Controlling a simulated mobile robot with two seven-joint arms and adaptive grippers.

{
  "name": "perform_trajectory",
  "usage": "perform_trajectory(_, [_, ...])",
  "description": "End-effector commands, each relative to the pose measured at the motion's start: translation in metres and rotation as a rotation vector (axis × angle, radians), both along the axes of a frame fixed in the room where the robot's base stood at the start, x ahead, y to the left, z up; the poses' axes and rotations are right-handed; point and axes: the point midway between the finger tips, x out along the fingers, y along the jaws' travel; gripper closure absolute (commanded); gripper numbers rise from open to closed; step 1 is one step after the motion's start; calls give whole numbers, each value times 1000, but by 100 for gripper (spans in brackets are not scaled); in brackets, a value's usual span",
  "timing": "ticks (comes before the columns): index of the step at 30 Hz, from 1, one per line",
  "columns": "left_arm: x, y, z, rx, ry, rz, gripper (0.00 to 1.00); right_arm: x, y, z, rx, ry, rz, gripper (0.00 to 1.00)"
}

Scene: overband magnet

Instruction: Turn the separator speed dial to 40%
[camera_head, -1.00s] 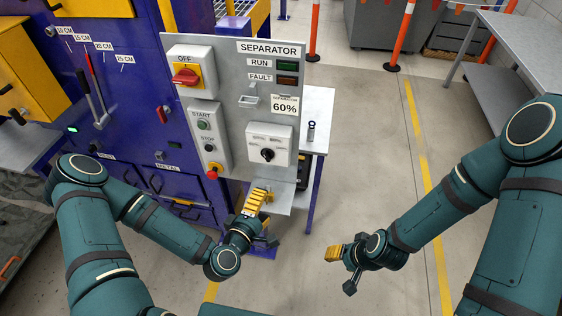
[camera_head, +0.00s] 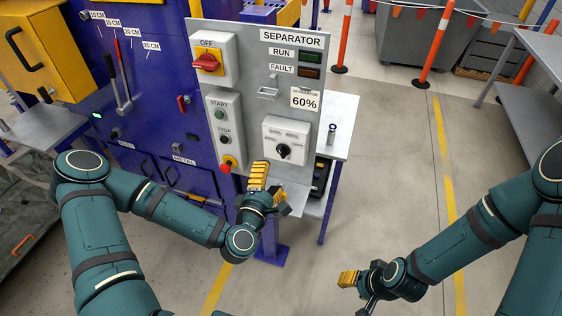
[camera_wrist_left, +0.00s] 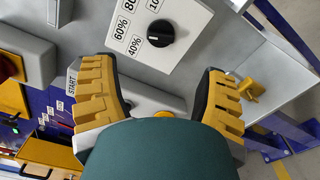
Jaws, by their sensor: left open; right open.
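The separator speed dial is a black round knob (camera_head: 284,151) on a white plate on the grey separator panel (camera_head: 262,95). In the left wrist view the knob (camera_wrist_left: 160,33) shows near the top, with printed labels including 40% and 60% to its left; a pale mark on it faces roughly left. My right gripper (camera_head: 349,279) is open and empty, low over the floor.
A red emergency button (camera_head: 226,168) is just left of my left gripper, under the START and STOP buttons. A red OFF switch (camera_head: 207,62) is higher up. A grey table (camera_head: 345,112) stands right of the panel. The floor around my right gripper is clear.

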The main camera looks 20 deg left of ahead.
Motion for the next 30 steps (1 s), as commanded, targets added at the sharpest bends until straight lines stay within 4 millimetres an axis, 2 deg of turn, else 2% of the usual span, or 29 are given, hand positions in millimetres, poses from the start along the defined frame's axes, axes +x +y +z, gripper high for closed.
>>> perform_trajectory(1, [3,0,-4,1,-3,-1,27,-2,0,-11,1,4,4,53])
perform_trajectory(6, [10,-2,-3,0,-4,-4,27,-8,1,-30,4,18,14,53])
perform_trajectory(13, [40,-4,-3,-1,-3,-4,27,-4,1,-56,2,7,12,53])
perform_trajectory(21, [81,-5,1,-2,0,-4,27,-3,1,-52,2,6,12,53])
perform_trajectory(30, [92,-5,1,-2,1,-4,27,-3,1,-53,2,5,12,53])
